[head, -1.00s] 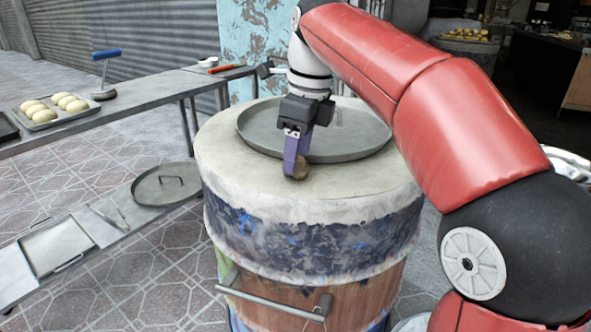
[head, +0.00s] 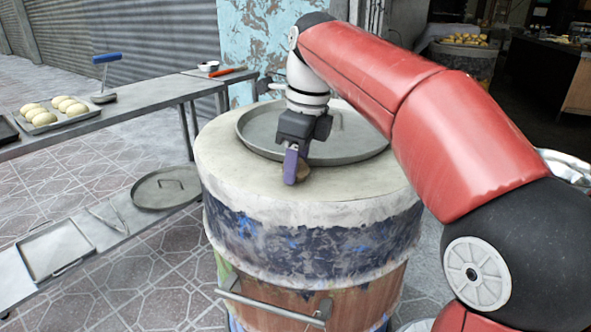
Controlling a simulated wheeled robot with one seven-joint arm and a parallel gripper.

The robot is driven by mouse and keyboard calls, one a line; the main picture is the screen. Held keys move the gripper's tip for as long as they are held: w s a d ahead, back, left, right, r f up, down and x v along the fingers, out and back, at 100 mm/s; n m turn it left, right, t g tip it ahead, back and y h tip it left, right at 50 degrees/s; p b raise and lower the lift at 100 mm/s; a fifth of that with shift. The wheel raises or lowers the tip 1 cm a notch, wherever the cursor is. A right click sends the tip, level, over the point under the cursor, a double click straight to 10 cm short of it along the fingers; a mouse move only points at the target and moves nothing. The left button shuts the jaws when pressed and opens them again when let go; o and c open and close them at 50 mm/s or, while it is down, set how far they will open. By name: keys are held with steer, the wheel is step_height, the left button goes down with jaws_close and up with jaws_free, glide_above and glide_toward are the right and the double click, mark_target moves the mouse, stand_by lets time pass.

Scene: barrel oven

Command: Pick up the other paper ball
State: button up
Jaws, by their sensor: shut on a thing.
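The paper ball (head: 303,172) is small, brown and crumpled. It shows at the tips of my gripper (head: 293,177), partly hidden behind the purple fingers. My gripper is shut on it, low over the pale top of the barrel oven (head: 235,180), in front of the round metal lid. I cannot tell whether the ball still touches the oven top.
The grey metal lid (head: 262,134) covers the oven's middle, and a handle bar (head: 270,308) juts from its front. At left, a table holds a tray of dough (head: 75,120) and a blue-handled tool (head: 106,58). A lower shelf holds another lid (head: 166,187).

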step_height(320, 180, up, 8)
steer(key=shift+f+p, duration=0.1)
steer(key=shift+p, duration=0.75)
steer(key=shift+r, duration=1.05)
